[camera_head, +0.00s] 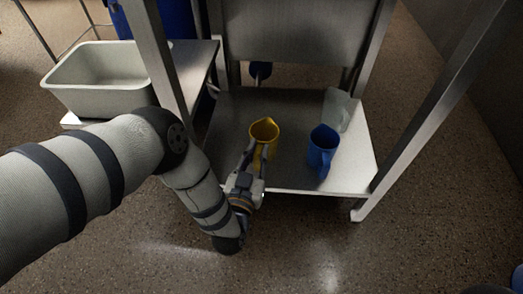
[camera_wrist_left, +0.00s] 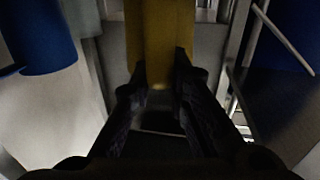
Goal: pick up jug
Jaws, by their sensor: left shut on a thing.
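A yellow jug (camera_head: 264,130) stands upright at the front middle of the low metal shelf (camera_head: 225,125). It also fills the top middle of the left wrist view (camera_wrist_left: 160,30). My left gripper (camera_head: 256,162) reaches it from the front, and its two fingers are shut on the near side of the jug, on what looks like its handle. I cannot tell whether the jug's base touches the shelf. A blue jug (camera_head: 322,148) stands to its right, with its handle toward the front. A clear jug (camera_head: 338,108) stands behind the blue one. My right gripper is not in view.
Metal table legs (camera_head: 432,105) frame the shelf, and a steel panel (camera_head: 297,40) hangs above its back. A pale grey tub (camera_head: 97,75) sits on a side surface at left. The floor in front is clear.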

